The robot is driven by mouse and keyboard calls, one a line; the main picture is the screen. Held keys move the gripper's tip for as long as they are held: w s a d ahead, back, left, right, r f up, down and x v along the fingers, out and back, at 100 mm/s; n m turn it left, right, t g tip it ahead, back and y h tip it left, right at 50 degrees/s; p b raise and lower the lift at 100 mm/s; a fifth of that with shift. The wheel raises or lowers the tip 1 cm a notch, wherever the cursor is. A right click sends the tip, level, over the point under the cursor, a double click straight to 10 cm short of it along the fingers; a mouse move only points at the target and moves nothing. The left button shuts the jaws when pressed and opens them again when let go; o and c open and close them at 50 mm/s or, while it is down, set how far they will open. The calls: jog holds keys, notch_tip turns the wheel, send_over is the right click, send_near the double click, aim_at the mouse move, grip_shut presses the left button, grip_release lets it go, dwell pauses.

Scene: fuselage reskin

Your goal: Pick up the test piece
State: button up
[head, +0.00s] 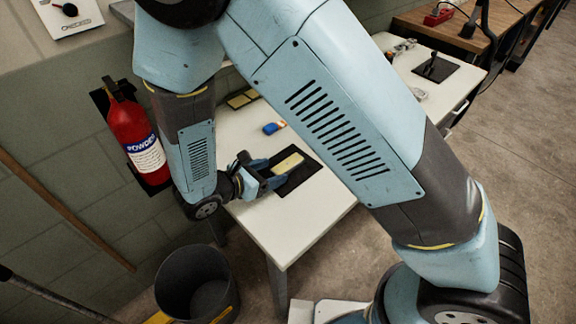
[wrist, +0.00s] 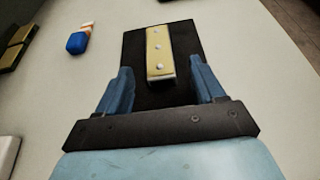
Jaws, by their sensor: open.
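The test piece is a pale yellow bar (wrist: 160,55) with several light rivet heads along it, seen in the wrist view. It lies on a black mat (wrist: 187,38) on the white table. In the head view the yellow piece (head: 287,164) also shows on the mat. My gripper (wrist: 163,82) is open, with its blue fingers on either side of the near end of the bar and gaps on both sides. In the head view my gripper (head: 275,173) is at the mat's left edge. I cannot tell its exact height above the mat.
A blue and orange object (head: 273,128) lies on the white table (head: 310,215), behind the mat. Yellowish blocks (wrist: 17,45) lie at the left in the wrist view. A red fire extinguisher (head: 135,135) hangs on the wall. A dark bin (head: 196,283) stands below.

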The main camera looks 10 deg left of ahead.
aim_at(283, 166)
jog(key=x, duration=0.5)
jog(key=shift+w+r, duration=0.1)
jog(key=shift+r, duration=0.15)
jog(key=shift+c, duration=0.3)
jog(key=c, duration=1.1)
jog(key=shift+r, duration=0.1)
